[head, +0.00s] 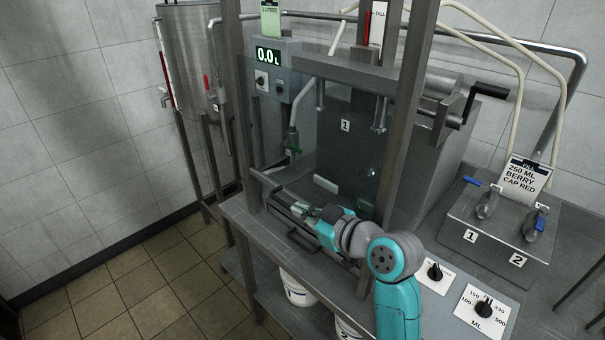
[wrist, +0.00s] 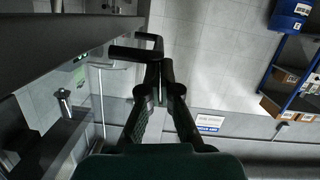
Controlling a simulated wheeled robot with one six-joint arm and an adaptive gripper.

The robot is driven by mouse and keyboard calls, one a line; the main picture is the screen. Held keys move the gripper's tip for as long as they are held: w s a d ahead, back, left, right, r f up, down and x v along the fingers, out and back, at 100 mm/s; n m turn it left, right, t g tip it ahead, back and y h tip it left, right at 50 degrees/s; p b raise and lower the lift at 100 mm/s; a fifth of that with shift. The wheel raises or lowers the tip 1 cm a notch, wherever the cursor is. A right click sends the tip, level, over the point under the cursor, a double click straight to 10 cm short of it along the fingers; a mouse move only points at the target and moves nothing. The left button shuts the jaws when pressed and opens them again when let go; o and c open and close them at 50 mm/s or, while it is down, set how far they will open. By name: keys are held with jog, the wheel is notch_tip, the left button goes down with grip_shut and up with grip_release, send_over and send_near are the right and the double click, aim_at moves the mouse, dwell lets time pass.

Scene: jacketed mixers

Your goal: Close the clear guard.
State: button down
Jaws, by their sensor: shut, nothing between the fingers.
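The clear guard (head: 283,135) is a faintly tinted see-through pane on the front of the grey frame. Its exact edges are hard to make out, and I cannot tell how far open it stands. A dark U-shaped handle (head: 300,242) shows at its lower front; a black bar handle (wrist: 137,52) is also in the wrist view. My gripper (head: 308,211) is in front of the guard's lower part, close to the handle. In the wrist view my gripper (wrist: 160,68) is shut and empty, its tips at or just beside the black bar; contact is unclear.
A digital display box (head: 270,68) reads 0.0 L at upper left of the frame. A black crank (head: 478,100) sticks out at right. A tap block (head: 500,228) and dial plates (head: 484,309) are on the bench at right. White buckets (head: 297,288) stand below. The tiled floor at left is clear.

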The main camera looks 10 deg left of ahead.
notch_tip(320, 180, down, 12)
jog(key=shift+f, duration=0.1)
